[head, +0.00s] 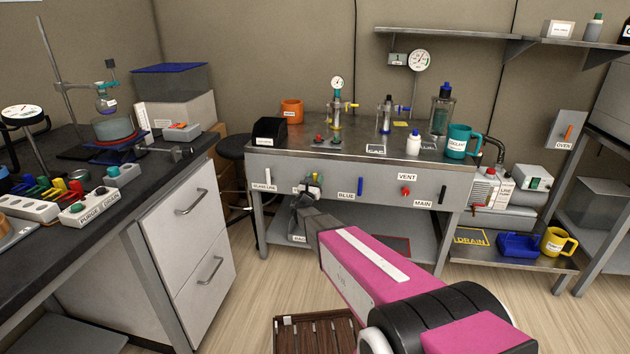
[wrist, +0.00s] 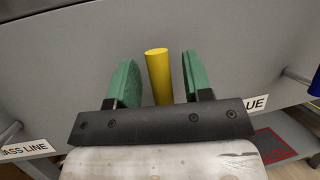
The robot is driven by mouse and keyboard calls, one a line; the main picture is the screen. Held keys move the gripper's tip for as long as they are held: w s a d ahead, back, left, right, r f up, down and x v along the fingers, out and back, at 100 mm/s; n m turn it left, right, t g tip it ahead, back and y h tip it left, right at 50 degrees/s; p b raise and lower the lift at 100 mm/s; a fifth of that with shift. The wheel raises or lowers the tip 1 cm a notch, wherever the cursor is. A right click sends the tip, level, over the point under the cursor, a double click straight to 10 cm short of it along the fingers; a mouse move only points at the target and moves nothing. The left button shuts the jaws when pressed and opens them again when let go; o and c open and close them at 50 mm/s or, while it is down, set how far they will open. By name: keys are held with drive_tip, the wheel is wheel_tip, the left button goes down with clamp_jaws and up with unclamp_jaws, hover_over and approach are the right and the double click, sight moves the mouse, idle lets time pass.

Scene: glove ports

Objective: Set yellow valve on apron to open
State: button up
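The yellow valve handle (wrist: 158,75) is a plain round bar on the grey apron (wrist: 230,40) of the bench. It appears roughly upright in the wrist view. My gripper (wrist: 157,80) has two green finger pads, one on each side of the handle, with a visible gap on both sides. My gripper is open and holds nothing. The handle's lower end is hidden behind the dark gripper bar. In the head view my gripper (head: 309,187) is at the apron, between the left label and the BLUE label (head: 346,195), and mostly covers the yellow handle.
Glassware and mugs stand on the bench top above. A stool (head: 233,150) and a drawer cabinet (head: 190,240) are at left.

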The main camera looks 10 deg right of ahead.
drive_tip(key=v, duration=1)
drive_tip(key=shift+s+a, duration=0.15)
drive_tip(key=shift+s, duration=0.25)
drive_tip(key=shift+f, duration=0.1)
drive_tip(key=s+d+f+m+g, duration=0.2)
drive_tip(key=s+d+m+g, duration=1.45)
drive_tip(key=m, duration=0.25)
drive_tip(key=s+a+m+g+y, duration=0.1)
drive_tip(key=s+a+m+y, duration=0.2)
drive_tip(key=s+m+y, duration=0.2)
drive_tip(key=s+a+m+g+y, duration=0.2)
drive_tip(key=s+a+m+y, duration=0.2)
drive_tip(key=s+m+y, duration=0.2)
drive_tip(key=shift+s, duration=1.25)
